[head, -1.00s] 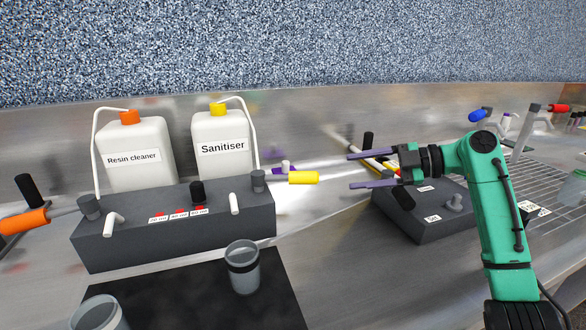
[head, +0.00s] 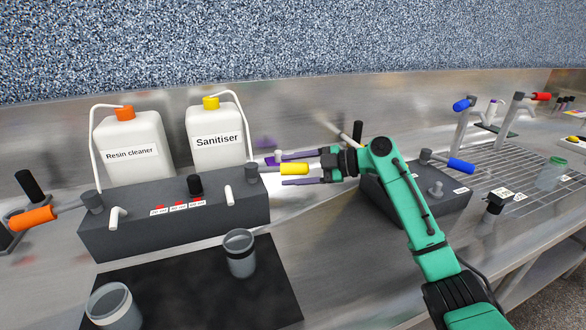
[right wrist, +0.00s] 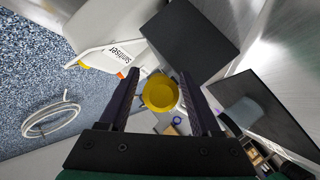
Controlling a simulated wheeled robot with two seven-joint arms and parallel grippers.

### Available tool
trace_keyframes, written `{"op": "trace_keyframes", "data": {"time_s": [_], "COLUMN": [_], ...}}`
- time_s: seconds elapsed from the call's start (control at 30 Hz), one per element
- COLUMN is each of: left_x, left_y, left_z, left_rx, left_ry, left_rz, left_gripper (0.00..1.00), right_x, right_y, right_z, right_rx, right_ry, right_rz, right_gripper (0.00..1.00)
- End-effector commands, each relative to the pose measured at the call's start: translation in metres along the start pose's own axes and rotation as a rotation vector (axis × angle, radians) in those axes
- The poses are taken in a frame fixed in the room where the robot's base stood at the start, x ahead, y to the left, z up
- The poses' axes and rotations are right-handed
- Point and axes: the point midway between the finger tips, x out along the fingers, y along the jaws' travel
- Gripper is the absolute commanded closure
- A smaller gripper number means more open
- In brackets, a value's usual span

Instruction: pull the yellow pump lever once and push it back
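The yellow pump lever (head: 294,169) sticks out to the right from the dark pump block (head: 150,238), beside the white Sanitiser bottle (head: 216,158) with its yellow cap. My right gripper (head: 283,168) is open, with one finger on the far side and one on the near side of the yellow grip. In the right wrist view the round yellow end (right wrist: 160,94) sits between the two fingers, with gaps visible on both sides. My left gripper is not in view.
An orange lever (head: 32,218) sticks out left of the block, beside the Resin cleaner bottle (head: 128,170). Grey cups (head: 239,255) stand on a black mat (head: 190,285) in front. Another dark block (head: 445,208) is behind my right arm, with a wire rack (head: 520,172) beyond.

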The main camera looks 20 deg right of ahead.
Motion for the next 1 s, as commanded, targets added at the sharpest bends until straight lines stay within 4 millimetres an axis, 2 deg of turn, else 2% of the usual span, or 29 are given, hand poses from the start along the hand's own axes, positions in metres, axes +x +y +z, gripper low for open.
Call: {"op": "trace_keyframes", "data": {"time_s": [0.03, 0.13, 0.17, 1.0], "left_x": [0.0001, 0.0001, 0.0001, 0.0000], "left_y": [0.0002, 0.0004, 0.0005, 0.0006], "left_z": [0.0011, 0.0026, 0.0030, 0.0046], "left_rx": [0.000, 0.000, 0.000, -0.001], "left_ry": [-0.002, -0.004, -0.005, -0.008], "left_rz": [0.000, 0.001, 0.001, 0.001], "left_gripper": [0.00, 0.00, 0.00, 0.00], "right_x": [-0.0002, -0.0004, -0.0004, -0.0008], "right_y": [0.0000, 0.0000, 0.0000, 0.0000], "right_z": [0.0001, 0.0000, 0.0000, 0.0000], "right_rx": [0.000, 0.000, 0.000, 0.001], "right_ry": [0.000, 0.000, 0.000, 0.000], "right_rz": [0.000, 0.000, 0.000, -0.001], "right_gripper": [0.58, 0.96, 1.00, 1.00]}}
